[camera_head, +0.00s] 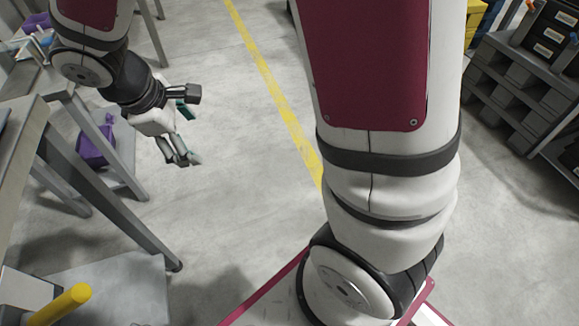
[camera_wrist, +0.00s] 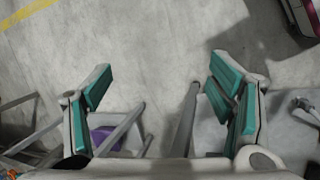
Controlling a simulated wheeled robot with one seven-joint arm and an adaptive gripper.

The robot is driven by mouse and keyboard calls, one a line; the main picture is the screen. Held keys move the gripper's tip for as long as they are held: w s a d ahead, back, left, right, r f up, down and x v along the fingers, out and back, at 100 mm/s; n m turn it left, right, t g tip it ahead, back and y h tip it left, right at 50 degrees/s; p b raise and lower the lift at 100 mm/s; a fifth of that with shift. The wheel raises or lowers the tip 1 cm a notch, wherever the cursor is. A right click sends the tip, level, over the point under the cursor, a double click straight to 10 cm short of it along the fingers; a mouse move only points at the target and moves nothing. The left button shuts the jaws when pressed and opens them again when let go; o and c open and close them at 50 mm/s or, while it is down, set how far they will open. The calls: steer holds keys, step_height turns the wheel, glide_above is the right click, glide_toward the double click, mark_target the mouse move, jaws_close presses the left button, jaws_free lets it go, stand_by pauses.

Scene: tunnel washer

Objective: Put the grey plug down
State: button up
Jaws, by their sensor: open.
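My gripper (camera_head: 187,135) hangs over the open floor to the right of the grey tables. Its two fingers are spread apart. I cannot make out a grey plug in either view. A small pale grey object (camera_wrist: 304,105) lies at the right edge of the wrist view, and I cannot tell what it is.
Grey metal tables (camera_head: 112,192) stand at the left, with a purple object (camera_head: 96,145) on a low shelf. A yellow cylinder (camera_head: 62,304) is at bottom left. The floor around the yellow line (camera_head: 264,75) is clear.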

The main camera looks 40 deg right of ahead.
steer(key=s+d+r+m, duration=0.2)
steer(key=s+r+m, duration=0.15)
steer(key=s, duration=0.25)
steer(key=s+d+r+m+g+y, duration=0.1)
steer(key=s+d+r+m, duration=0.1)
steer(key=s+r, duration=0.3)
steer(key=s+d+r+m, duration=0.3)
steer(key=s, duration=0.5)
steer(key=s+a+m+y, duration=0.2)
steer(key=s, duration=0.7)
steer(key=shift+a+y, duration=0.15)
steer(key=shift+y, duration=0.15)
steer(key=shift+a+m, duration=0.1)
steer(key=shift+m, duration=0.15)
